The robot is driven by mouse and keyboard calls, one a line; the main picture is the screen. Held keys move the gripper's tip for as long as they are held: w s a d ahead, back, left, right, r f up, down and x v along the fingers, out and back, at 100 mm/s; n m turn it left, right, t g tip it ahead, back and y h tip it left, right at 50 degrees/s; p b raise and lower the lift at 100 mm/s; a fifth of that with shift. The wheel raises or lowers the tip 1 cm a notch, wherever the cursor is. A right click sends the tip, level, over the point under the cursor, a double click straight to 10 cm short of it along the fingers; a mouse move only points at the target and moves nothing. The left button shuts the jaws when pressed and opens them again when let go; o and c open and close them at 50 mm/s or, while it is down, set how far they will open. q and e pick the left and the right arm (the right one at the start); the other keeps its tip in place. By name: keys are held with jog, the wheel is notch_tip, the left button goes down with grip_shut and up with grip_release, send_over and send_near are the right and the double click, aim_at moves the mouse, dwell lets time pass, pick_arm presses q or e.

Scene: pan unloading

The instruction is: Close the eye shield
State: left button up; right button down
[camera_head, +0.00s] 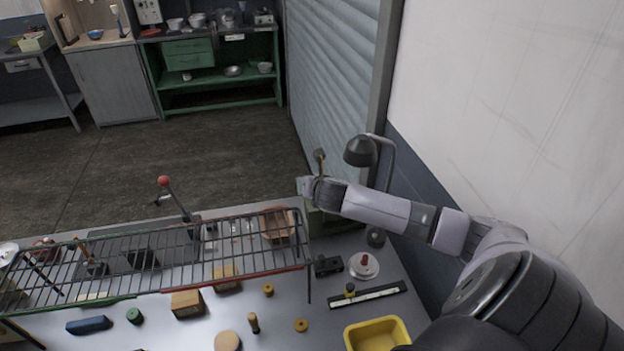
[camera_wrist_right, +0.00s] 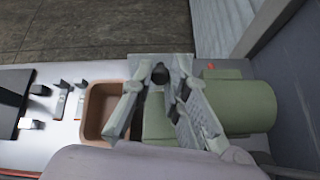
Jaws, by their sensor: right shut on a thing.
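The eye shield appears as a pale grey plate (camera_wrist_right: 148,66) at the fingertips of my right gripper (camera_wrist_right: 160,84) in the wrist view. Its pale edge (camera_head: 303,186) also shows left of my right gripper (camera_head: 317,188) in the head view. A dark round knob (camera_wrist_right: 160,72) sits between the fingertips. The gripper is shut on the shield, apparently at this knob. A green machine (camera_wrist_right: 236,108) with a rounded body lies below and right of the fingers. Its green side (camera_head: 322,222) shows under the gripper in the head view. The shield's exact tilt is unclear. My left gripper is out of view.
A desk lamp (camera_head: 361,151) stands right of the machine, near the wall. A wire rack (camera_head: 165,250) spans the bench to the left. A brown bin (camera_wrist_right: 100,108) sits beside the machine. A yellow tray (camera_head: 377,334) and small wooden parts lie at the front.

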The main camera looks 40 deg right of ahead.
jog(key=g, duration=0.1)
jog(key=w+d+g+y, duration=0.1)
jog(key=w+g+y, duration=0.1)
jog(key=g, duration=0.1)
jog(key=shift+w+d+r, duration=0.15)
jog(key=shift+r, duration=0.15)
jog(key=shift+w+d+f+g+y+b, duration=0.15)
jog(key=shift+g+y+b, duration=0.1)
jog(key=shift+g, duration=0.2)
jog(key=shift+w+f+g+y+b, duration=0.15)
jog(key=shift+g+y, duration=0.1)
jog(key=shift+g, duration=0.2)
jog(key=shift+w+d+f+g+y+b, duration=0.15)
jog(key=shift+w+f+g+y+b, duration=0.15)
jog(key=shift+g+y+b, duration=0.35)
jog(key=shift+w+d+f+g+y+b, duration=0.2)
jog(key=shift+g+b, duration=0.45)
jog(key=shift+b, duration=0.6)
jog(key=shift+w+d+g+y+b, duration=0.1)
jog(key=shift+w+g+y+b, duration=0.15)
jog(key=shift+g+b, duration=0.7)
jog(key=shift+t+b, duration=0.25)
jog(key=shift+b, duration=0.15)
jog(key=c, duration=1.5)
grip_release()
jog(key=shift+c, duration=0.2)
jog(key=shift+r, duration=0.1)
